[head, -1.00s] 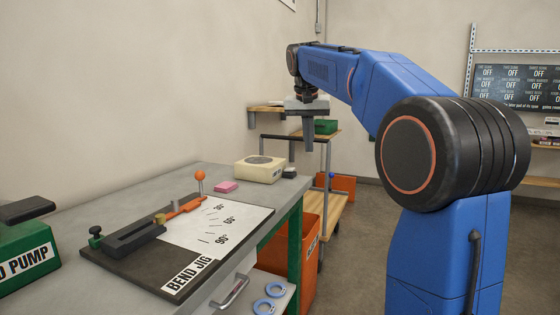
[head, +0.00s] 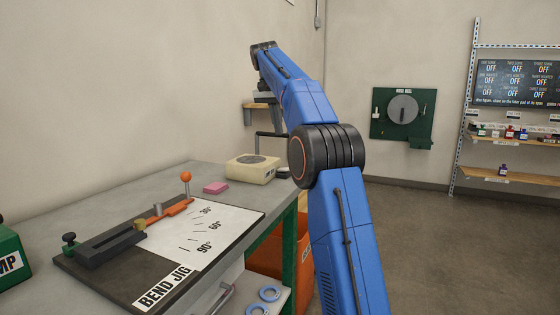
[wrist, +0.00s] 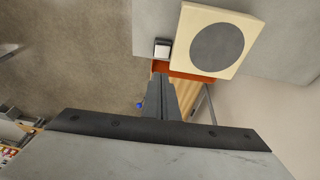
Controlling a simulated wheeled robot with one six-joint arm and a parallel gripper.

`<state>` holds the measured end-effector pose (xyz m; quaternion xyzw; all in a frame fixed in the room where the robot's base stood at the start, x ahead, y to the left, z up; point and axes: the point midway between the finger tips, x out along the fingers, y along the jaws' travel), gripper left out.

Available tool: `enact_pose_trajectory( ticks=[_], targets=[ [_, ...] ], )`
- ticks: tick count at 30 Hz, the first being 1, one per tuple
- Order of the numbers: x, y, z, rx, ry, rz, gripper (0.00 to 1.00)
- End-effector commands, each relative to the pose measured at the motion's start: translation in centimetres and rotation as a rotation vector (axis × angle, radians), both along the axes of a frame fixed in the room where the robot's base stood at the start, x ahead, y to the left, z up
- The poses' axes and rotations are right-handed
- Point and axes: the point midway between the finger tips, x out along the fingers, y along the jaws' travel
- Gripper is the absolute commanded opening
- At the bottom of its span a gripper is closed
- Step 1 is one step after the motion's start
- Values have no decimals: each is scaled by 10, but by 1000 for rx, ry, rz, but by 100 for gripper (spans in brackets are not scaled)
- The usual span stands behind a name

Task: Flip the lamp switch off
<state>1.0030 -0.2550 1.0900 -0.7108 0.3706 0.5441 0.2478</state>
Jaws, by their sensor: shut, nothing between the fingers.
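My gripper (wrist: 160,80) is shut and empty in the wrist view, its fingers together. In the head view its grey body (head: 262,97) hangs at the far end of my arm, beyond the workbench, with the fingers mostly hidden behind the arm. A small dark box with a white top (wrist: 162,48) lies just past the fingertips in the wrist view, apart from them in the picture. It also shows at the bench's far end in the head view (head: 283,173). I cannot tell whether it is the lamp switch. I make out no lamp.
A beige box with a grey disc (head: 252,169) sits beside the small box, near a pink block (head: 215,188). The bend jig (head: 110,262) fills the near bench. An orange bin (head: 262,252) stands below. A green wall panel (head: 388,126) and shelves are at right; floor between is clear.

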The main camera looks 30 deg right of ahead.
Motion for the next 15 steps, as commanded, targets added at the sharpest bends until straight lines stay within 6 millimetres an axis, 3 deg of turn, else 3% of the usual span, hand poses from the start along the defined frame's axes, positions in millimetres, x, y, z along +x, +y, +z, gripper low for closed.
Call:
enact_pose_trajectory(
  ticks=[10,15],
  targets=[
    [0,0,-1,0,0,-1,0],
    [2,-3,-11,0,1,0,0]
  ],
)
